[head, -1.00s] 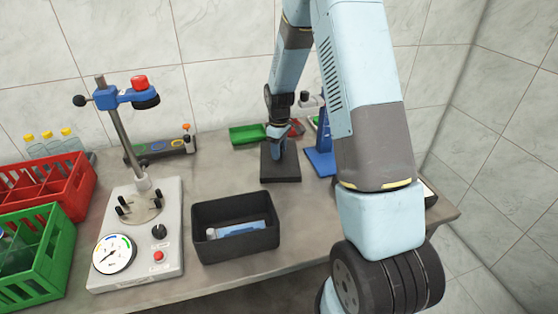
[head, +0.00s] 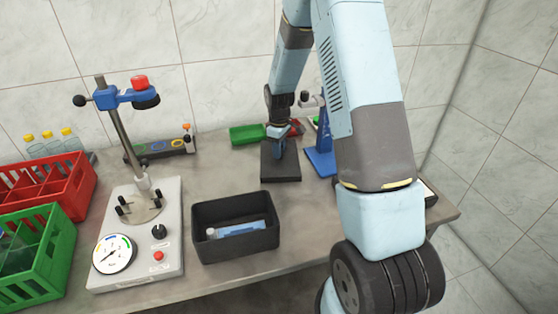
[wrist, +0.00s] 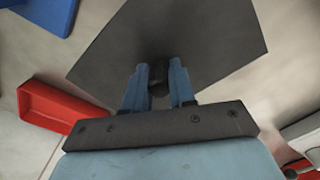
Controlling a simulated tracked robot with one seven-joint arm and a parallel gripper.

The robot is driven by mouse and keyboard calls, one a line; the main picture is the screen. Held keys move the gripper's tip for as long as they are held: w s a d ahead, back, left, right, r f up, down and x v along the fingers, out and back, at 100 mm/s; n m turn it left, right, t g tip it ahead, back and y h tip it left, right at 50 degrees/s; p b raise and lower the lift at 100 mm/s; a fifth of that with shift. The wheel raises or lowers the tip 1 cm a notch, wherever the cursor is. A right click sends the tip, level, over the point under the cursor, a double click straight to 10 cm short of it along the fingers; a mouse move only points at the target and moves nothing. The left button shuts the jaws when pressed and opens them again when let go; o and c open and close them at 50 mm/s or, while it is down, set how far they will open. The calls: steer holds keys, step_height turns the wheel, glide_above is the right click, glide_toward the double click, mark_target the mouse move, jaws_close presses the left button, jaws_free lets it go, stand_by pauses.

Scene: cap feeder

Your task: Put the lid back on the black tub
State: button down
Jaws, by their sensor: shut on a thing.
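The black tub (head: 237,252) stands open near the table's front edge in the head view, with a blue-and-white item (head: 238,229) lying inside. The lid (head: 281,172) is a flat dark square behind and to the right of the tub. It fills the upper middle of the wrist view (wrist: 190,35). My gripper (wrist: 158,82) is shut on the lid's dark knob (wrist: 158,77), one blue finger on each side. In the head view, my gripper (head: 281,138) is over the lid's far part. I cannot tell whether the lid touches the table.
A gauge stand (head: 165,255) is left of the tub, with red (head: 75,195) and green (head: 45,270) crates beyond it. A green tray (head: 246,134) is behind the lid and a blue stand (head: 320,161) right of it. Bare table lies between tub and lid.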

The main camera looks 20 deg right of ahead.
steer(key=shift+r, duration=2.4)
steer(key=shift+r, duration=0.15)
